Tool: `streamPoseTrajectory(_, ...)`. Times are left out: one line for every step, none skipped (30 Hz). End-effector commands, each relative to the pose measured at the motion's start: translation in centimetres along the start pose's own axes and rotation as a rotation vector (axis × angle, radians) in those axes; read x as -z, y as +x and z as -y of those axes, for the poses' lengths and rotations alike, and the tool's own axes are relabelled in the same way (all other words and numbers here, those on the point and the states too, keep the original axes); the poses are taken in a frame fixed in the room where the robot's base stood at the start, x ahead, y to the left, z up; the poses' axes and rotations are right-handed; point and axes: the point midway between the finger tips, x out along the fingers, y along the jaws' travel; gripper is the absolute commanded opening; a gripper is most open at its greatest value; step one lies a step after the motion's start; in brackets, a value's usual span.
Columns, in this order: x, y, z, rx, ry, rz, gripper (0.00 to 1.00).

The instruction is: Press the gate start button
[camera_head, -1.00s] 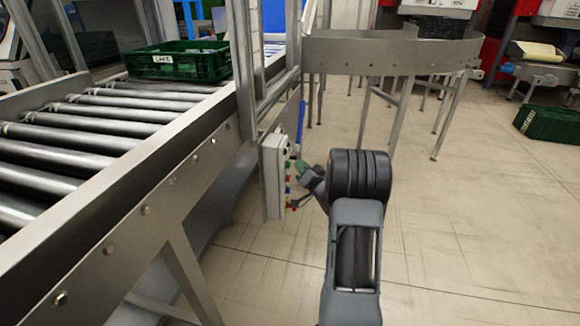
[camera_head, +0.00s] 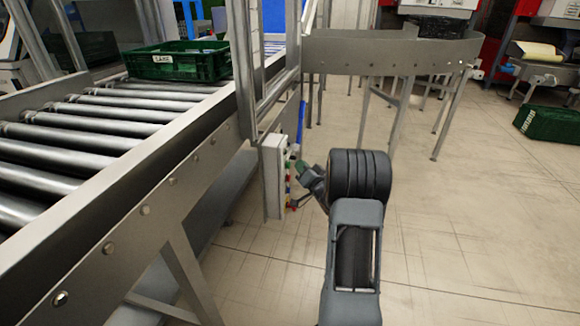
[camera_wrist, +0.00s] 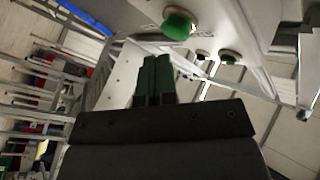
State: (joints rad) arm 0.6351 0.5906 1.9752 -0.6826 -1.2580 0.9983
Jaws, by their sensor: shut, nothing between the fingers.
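The control box (camera_head: 273,177) is a light grey panel fixed to the side of the conveyor frame, with several coloured buttons on its right-hand face. In the wrist view a green button (camera_wrist: 178,25) stands out from the pale box face, just above and beyond the fingertips. Other buttons sit to its right. My gripper (camera_head: 302,166) is beside the box's button face in the head view, and my arm hides part of it. In the wrist view my gripper (camera_wrist: 158,60) is shut, its green fingers together and empty. A small gap shows between fingertips and green button; contact cannot be told.
A green crate (camera_head: 178,62) with a white label sits on the conveyor rollers (camera_head: 105,118). A curved metal guide (camera_head: 390,55) on legs stands behind my arm. Another green crate (camera_head: 550,124) is at the far right. The floor right of my arm is clear.

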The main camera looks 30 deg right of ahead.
Motion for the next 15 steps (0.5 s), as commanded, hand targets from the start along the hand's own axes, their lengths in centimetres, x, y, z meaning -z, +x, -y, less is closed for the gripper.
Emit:
streamPoseTrajectory(-0.08,0.10,0.07,0.001,0.000,0.000,0.00)
streamPoseTrajectory(-0.13,0.16,0.11,0.001,0.000,0.000,0.00)
streamPoseTrajectory(-0.20,0.25,0.18,0.001,0.000,0.000,0.00)
streamPoseTrajectory(-0.26,0.32,0.23,0.001,0.000,0.000,0.00)
streamPoseTrajectory(-0.31,0.39,0.29,0.001,0.000,0.000,0.00)
streamPoseTrajectory(-0.37,0.47,0.35,0.001,0.000,0.001,0.00)
streamPoseTrajectory(-0.39,0.51,0.39,0.001,0.000,0.001,0.00)
streamPoseTrajectory(-0.40,0.54,0.41,0.001,-0.001,0.001,0.00)
streamPoseTrajectory(-0.40,0.55,0.42,0.001,-0.001,0.001,0.00)
streamPoseTrajectory(-0.39,0.55,0.42,0.001,-0.001,0.001,0.00)
streamPoseTrajectory(-0.38,0.54,0.42,0.001,-0.001,0.000,0.00)
streamPoseTrajectory(-0.38,0.54,0.42,0.001,-0.001,0.000,0.00)
streamPoseTrajectory(-0.37,0.54,0.42,0.001,-0.001,0.000,0.00)
streamPoseTrajectory(-0.37,0.54,0.41,0.001,-0.001,0.000,0.00)
streamPoseTrajectory(-0.37,0.54,0.41,0.001,-0.001,0.000,0.00)
